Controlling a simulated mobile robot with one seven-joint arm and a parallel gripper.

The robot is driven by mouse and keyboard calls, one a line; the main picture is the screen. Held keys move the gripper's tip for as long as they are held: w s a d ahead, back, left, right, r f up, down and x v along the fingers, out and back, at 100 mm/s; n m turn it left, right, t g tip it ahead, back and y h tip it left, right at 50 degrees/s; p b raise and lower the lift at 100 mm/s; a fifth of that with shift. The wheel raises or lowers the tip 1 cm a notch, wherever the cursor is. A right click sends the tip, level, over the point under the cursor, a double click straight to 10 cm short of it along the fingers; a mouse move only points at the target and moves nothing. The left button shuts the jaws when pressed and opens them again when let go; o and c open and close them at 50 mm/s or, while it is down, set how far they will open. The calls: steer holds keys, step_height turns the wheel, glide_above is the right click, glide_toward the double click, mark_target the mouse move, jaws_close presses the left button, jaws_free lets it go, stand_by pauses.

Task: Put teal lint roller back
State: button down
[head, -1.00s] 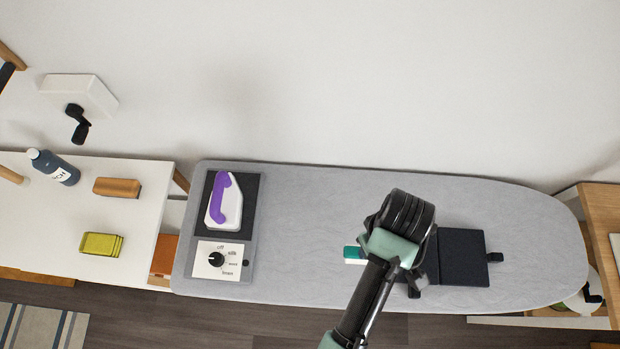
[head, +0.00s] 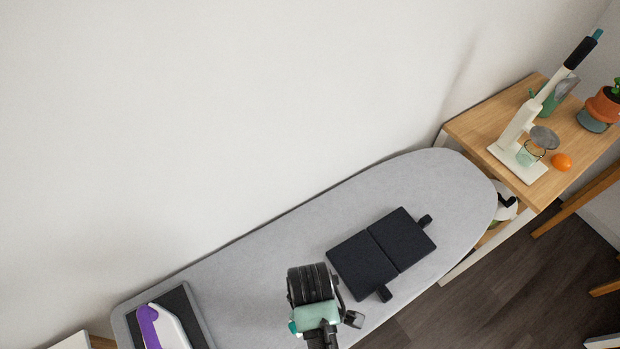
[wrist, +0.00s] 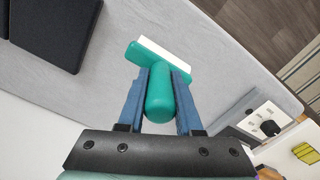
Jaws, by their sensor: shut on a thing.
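The teal lint roller (wrist: 160,95) has a rounded teal handle and a wide teal head with a white strip. In the wrist view my gripper (wrist: 161,72) is shut on its handle, one blue finger on each side, and the head sticks out past the fingertips. In the head view my wrist hides the fingers, and only a small teal bit of the roller (head: 292,327) shows at its left. The roller is over the grey ironing board (head: 255,270); I cannot tell whether it touches the cloth.
A black two-part pad (head: 372,258) lies on the board, right of my gripper. A purple-and-white iron (head: 150,328) rests at lower left. A wooden table (head: 480,125) at right holds a white stand with a black-handled device (head: 520,125), an orange fruit (head: 561,162) and a plant pot (head: 602,107).

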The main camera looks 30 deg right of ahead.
steer(key=shift+f, duration=0.9)
steer(key=shift+f, duration=0.1)
steer(key=c, duration=0.6)
jaws_free()
step_height(320, 180, up, 12)
steer(key=shift+r+b, duration=0.15)
steer(key=shift+b, duration=0.15)
